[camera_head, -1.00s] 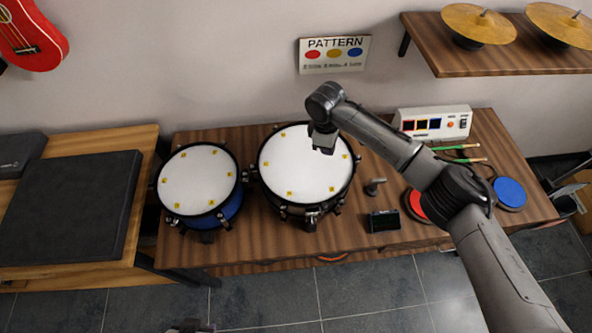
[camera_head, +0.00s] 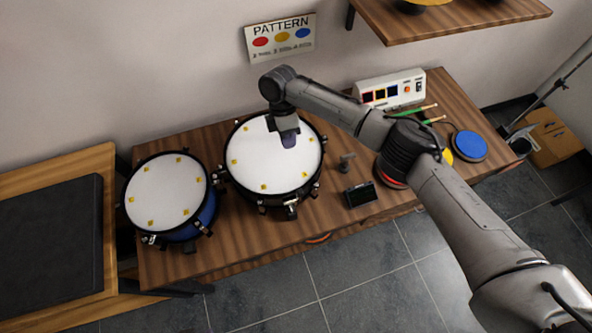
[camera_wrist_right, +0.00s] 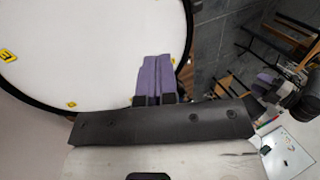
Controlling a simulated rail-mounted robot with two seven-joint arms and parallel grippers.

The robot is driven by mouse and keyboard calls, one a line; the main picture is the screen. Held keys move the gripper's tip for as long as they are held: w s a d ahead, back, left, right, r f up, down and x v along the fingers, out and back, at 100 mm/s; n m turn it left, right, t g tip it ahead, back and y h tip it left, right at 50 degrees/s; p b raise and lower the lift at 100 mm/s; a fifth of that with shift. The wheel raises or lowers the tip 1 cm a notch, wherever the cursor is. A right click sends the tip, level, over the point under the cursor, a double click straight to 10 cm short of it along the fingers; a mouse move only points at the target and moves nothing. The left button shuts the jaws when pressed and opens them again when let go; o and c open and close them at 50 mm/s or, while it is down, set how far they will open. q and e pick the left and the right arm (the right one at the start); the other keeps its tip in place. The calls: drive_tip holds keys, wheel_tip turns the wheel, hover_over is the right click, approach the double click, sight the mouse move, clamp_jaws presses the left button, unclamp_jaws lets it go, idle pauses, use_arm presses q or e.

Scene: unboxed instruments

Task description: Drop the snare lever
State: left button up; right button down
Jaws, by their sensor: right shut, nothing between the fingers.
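A black-rimmed drum (camera_head: 270,165) with a white head and yellow marks stands near the middle of the table. A small metal fitting (camera_head: 291,211) sits on its front side; I cannot tell whether it is the snare lever or how it is set. A blue-shelled drum (camera_head: 165,190) stands to its left, with another small fitting (camera_head: 150,240) at its front. My right gripper (camera_head: 289,141) is over the right part of the black-rimmed drum's head, shut and empty. Its purple fingers (camera_wrist_right: 155,77) lie together in the wrist view, in front of the white head. My left gripper is out of view.
A small dark-screened box (camera_head: 361,194) and a small metal piece (camera_head: 346,161) stand right of the drum. A white control box (camera_head: 391,88), green-ended sticks (camera_head: 417,113) and a blue pad (camera_head: 469,146) are farther right. A shelf (camera_head: 460,22) hangs at upper right.

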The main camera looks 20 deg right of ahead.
sight(299, 187)
drive_tip(key=x, duration=0.9)
drive_tip(key=shift+s+d+f, duration=0.1)
drive_tip(key=shift+f, duration=0.25)
drive_tip(key=shift+s, duration=0.35)
drive_tip(key=shift+s+f+p, duration=0.1)
drive_tip(key=shift+s+p, duration=0.3)
drive_tip(key=shift+s, duration=1.3)
